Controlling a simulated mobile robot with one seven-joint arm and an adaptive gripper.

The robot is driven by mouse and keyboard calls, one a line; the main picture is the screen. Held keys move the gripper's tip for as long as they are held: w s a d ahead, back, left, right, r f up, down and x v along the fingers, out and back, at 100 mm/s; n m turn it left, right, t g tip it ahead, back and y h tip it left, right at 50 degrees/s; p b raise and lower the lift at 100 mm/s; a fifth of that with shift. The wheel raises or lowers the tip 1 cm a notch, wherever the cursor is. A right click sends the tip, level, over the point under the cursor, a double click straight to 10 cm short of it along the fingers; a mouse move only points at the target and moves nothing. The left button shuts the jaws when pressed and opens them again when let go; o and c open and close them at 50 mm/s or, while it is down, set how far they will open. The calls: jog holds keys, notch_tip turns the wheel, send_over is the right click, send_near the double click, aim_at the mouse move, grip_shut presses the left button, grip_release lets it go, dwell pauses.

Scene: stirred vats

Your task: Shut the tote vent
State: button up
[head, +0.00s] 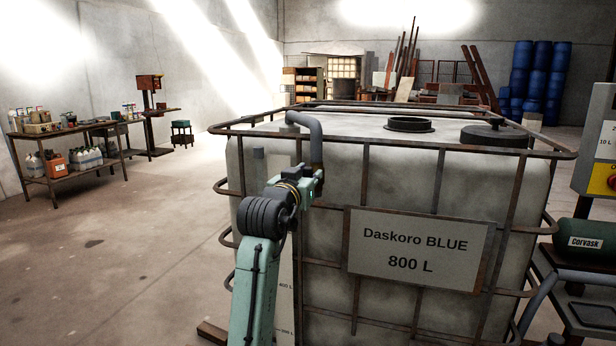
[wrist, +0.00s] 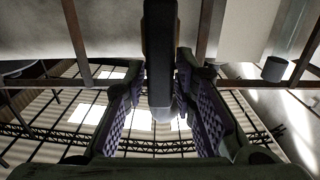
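The tote (head: 270,170) is a whitish tank in a rusty cage, with a sign (head: 420,249) reading "Daskoro BLUE 800 L". A grey bent pipe (head: 312,132) rises at its front left top corner and turns down; which fitting is the vent is not labelled. My gripper (head: 312,186) is at the tote's upper front left, by the pipe's lower end. In the wrist view my gripper (wrist: 163,95) has its two fingers apart, with a dark upright bar (wrist: 160,50) between them. Narrow gaps seem to show beside the bar; contact is unclear.
An open dark ring (head: 410,124) and a dark round lid (head: 495,135) are on the tote top. Cage bars (head: 365,182) run close beside my gripper. A control box (head: 598,150) and green cylinder (head: 585,238) stand right.

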grip_shut()
jog(key=shift+m, duration=0.3)
jog(key=m+b, duration=0.2)
jog(key=m, duration=0.1)
jog(key=shift+s+d+f+m, duration=0.15)
jog(key=shift+d+m, duration=0.15)
jog(key=shift+d, duration=0.05)
jog(key=m+b, duration=0.1)
jog(key=m, duration=0.3)
jog(key=d+f+m+b, duration=0.1)
jog(key=m+b, duration=0.1)
jog(key=m, duration=0.3)
jog(key=f+m+b, duration=0.1)
jog(key=m, duration=0.3)
jog(key=shift+s+d+m+b, duration=0.15)
jog(key=shift+s+m+b, duration=0.05)
jog(key=shift+m+b, duration=0.15)
jog(key=shift+o, duration=2.1)
grip_release()
